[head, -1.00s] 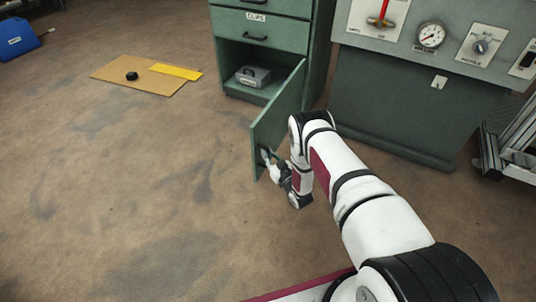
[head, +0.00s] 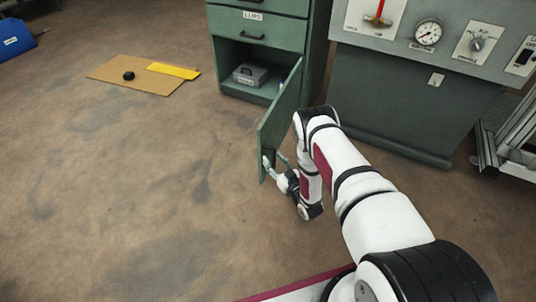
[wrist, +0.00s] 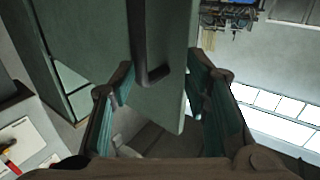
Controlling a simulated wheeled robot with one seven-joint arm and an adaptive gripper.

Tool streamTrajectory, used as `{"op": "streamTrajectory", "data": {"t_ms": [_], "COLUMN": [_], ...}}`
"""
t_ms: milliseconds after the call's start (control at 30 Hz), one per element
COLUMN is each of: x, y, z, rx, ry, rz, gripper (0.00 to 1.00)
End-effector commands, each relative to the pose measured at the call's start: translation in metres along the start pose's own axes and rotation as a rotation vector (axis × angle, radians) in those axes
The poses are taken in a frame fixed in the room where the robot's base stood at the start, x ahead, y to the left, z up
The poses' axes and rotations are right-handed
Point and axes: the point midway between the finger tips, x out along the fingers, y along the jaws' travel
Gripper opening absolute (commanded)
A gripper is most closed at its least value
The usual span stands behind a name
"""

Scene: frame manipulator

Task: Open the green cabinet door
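The green cabinet (head: 320,50) stands at the top middle of the head view. Its lower door (head: 280,118) stands wide open, swung out toward me, and shows the shelf space inside. In the wrist view the door (wrist: 172,85) carries a dark bar handle (wrist: 139,45). My gripper (head: 272,162) is at the door's free end, low on it. In the wrist view my gripper (wrist: 160,85) has its two fingers apart, one on each side of the handle and door edge. I cannot tell whether a finger touches the door.
A grey box (head: 251,76) sits inside the cabinet. A control panel (head: 440,35) stands to the right, with a metal frame (head: 508,125) beyond it. A cardboard sheet (head: 130,80) and a blue bin (head: 14,40) lie at the left. The floor left of the door is clear.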

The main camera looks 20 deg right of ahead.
Motion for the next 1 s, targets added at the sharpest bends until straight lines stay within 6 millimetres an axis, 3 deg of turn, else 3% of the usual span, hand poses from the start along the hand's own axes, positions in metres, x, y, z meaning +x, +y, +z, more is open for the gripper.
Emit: {"op": "streamTrajectory", "data": {"t_ms": [100,333,1000], "x": [-0.026,-0.053,-0.057], "y": [-0.004,-0.003,-0.002], "z": [0.005,0.005,0.004], "rx": [0.008,0.006,0.003], "ry": [-0.013,-0.015,-0.016], "rz": [-0.003,-0.002,0.000], "gripper": [0.33,0.33,0.33]}}
